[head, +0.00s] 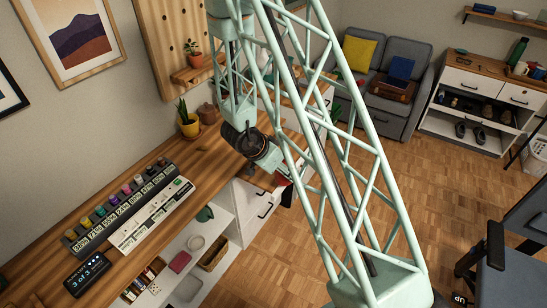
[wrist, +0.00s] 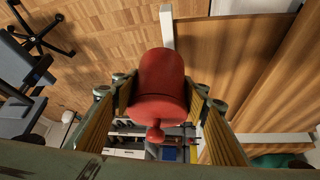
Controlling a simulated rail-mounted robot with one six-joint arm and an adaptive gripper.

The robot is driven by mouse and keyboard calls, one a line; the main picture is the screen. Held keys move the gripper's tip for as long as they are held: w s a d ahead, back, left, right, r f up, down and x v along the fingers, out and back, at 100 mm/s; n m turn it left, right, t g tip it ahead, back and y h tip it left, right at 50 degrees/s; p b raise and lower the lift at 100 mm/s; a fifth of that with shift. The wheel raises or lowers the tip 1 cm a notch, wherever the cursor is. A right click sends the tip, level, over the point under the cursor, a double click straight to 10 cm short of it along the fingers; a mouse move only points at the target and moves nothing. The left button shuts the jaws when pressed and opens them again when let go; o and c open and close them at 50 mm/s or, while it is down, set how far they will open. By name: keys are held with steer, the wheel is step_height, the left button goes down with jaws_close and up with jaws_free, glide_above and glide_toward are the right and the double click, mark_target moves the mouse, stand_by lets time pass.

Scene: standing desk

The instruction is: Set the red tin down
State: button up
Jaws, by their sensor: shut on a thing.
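The red tin (wrist: 160,82) is in the middle of the wrist view, rounded, with a small red knob (wrist: 155,134) on one end. My gripper (wrist: 160,97) is shut on it, with one ribbed finger on each side. In the head view my gripper (head: 279,172) is beside the front edge of the wooden desk (head: 222,150), by the white drawers. Only a small red patch of the tin shows there; my arm and gripper hide the rest. I cannot tell its exact height relative to the desktop.
On the desk stand a yellow plant pot (head: 189,126), a brown lidded pot (head: 208,113), a row of colored items on a labelled rack (head: 120,207) and a dark display (head: 87,273). Open white shelves (head: 215,228) lie below. The wooden floor in front is largely clear.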

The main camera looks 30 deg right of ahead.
steer(key=w, duration=0.4)
steer(key=w+d, duration=0.1)
steer(key=w, duration=0.3)
steer(key=w+d+f, duration=0.1)
steer(key=w, duration=0.3)
steer(key=shift+d+p, duration=0.1)
steer(key=shift+p, duration=0.3)
steer(key=shift+w, duration=0.2)
steer(key=shift+w+d+f, duration=0.1)
steer(key=shift+w, duration=0.2)
steer(key=shift+f+b, duration=0.5)
steer(key=shift+f, duration=1.25)
steer(key=shift+f, duration=0.1)
steer(key=o, duration=1.3)
steer(key=shift+p+v, duration=1.45)
steer(key=shift+v, duration=4.65)
